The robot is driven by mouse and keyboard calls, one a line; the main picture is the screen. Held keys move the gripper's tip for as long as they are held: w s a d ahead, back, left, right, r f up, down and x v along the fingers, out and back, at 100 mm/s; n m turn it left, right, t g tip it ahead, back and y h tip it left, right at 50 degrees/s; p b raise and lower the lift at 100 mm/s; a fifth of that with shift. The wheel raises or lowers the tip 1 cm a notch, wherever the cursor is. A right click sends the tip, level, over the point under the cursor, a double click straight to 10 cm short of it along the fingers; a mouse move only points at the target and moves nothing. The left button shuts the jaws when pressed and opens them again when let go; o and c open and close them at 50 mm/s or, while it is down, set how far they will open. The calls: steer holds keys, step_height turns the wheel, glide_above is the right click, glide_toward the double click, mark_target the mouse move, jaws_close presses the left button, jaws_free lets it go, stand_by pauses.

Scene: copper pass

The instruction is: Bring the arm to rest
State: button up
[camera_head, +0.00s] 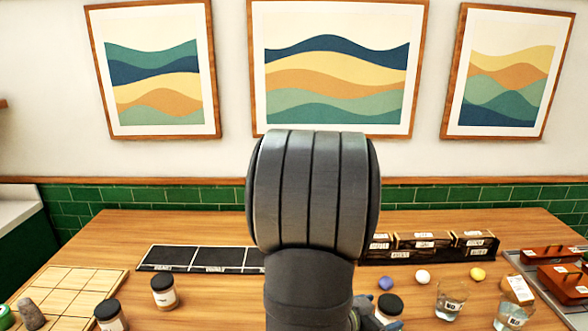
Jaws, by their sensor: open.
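My arm (312,195) stands upright in the middle of the camera_head view, a thick grey ribbed link on a darker column. It hides the middle of the table behind it. My gripper's fingers cannot be made out. A small grey-blue piece shows low beside the column, but I cannot tell what it is. I see nothing held.
The wooden table (210,222) holds a black sectioned mat (193,259), a wooden grid board (75,290), dark-lidded jars (164,291), a dark labelled rack (425,247), small balls (422,277), glasses (449,300) and red-brown boxes (552,254). Its back left is clear.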

steer(key=x, duration=0.5)
steer(key=shift+w+d+f, duration=0.15)
steer(key=shift+d+f, duration=0.1)
steer(key=shift+r, duration=0.1)
